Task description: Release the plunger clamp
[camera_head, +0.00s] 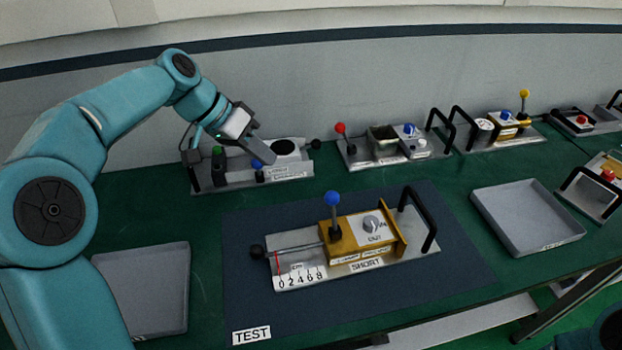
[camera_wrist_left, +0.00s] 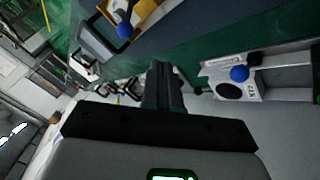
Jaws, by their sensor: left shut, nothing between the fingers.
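The unit marked SHORT (camera_head: 370,263) lies on the dark mat. A rod with a black end knob (camera_head: 257,252) sticks out to the left over a cm scale. The blue ball also shows in the left wrist view (camera_wrist_left: 124,29). My left gripper (camera_head: 265,156) is shut and empty, above the back-left unit, behind and left of the SHORT unit and apart from its lever. My right gripper is out of view.
The back-left unit (camera_head: 225,178) has a dark round opening and a blue knob (camera_wrist_left: 239,73). More units with red (camera_head: 340,128), blue and yellow knobs line the back. Grey trays stand empty at left (camera_head: 150,250) and right (camera_head: 527,215). A black handle (camera_head: 425,222) rises at the SHORT unit's right end.

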